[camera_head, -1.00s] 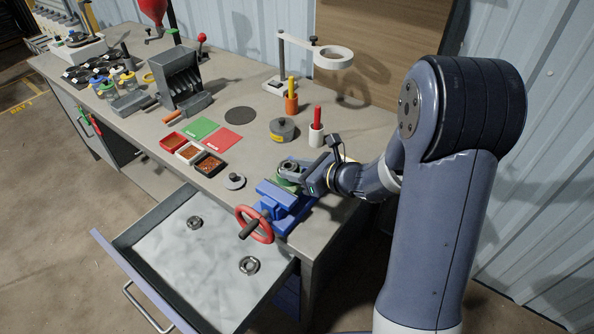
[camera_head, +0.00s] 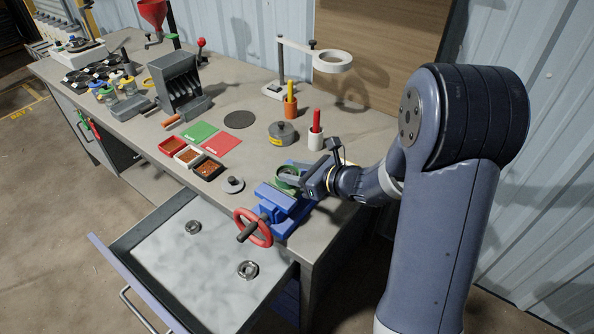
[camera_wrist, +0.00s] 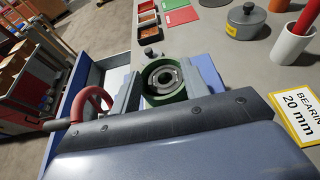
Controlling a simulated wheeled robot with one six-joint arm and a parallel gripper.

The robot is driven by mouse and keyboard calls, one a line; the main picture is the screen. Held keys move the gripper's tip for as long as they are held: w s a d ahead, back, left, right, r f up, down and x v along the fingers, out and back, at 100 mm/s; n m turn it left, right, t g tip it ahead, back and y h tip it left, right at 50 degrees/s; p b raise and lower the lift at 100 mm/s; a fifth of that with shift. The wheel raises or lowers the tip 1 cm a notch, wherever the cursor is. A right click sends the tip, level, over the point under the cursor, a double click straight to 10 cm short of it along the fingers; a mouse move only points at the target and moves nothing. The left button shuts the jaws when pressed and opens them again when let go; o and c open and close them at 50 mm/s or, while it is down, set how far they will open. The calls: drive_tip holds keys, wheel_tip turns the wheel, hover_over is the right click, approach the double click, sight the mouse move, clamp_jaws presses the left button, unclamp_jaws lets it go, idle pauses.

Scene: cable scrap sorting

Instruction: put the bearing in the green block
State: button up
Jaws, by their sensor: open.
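The green block (camera_wrist: 157,99) is a round-bored holder clamped in the blue vise (camera_head: 280,212); it also shows in the head view (camera_head: 283,184). A metal bearing (camera_wrist: 166,79) lies inside the green ring of the block in the wrist view. It looks about level and centred, but I cannot tell how deep it sits.
The open drawer (camera_head: 165,262) holds two other bearings (camera_head: 193,227) (camera_head: 248,269). The red vise handwheel (camera_head: 252,227) faces the drawer. A lidded grey pot (camera_head: 283,134), a white holder with a red marker (camera_head: 316,138) and small trays (camera_head: 208,167) stand nearby.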

drive_tip(key=shift+s+f+p, duration=0.4)
drive_tip(key=shift+f, duration=0.35)
drive_tip(key=shift+d+r, duration=0.15)
drive_tip(key=shift+d, duration=0.1)
drive_tip(key=shift+o, duration=0.2)
drive_tip(key=v, duration=1)
drive_tip(key=shift+d+r, duration=0.2)
drive_tip(key=shift+r, duration=0.3)
drive_tip(key=shift+s+d+r, duration=0.2)
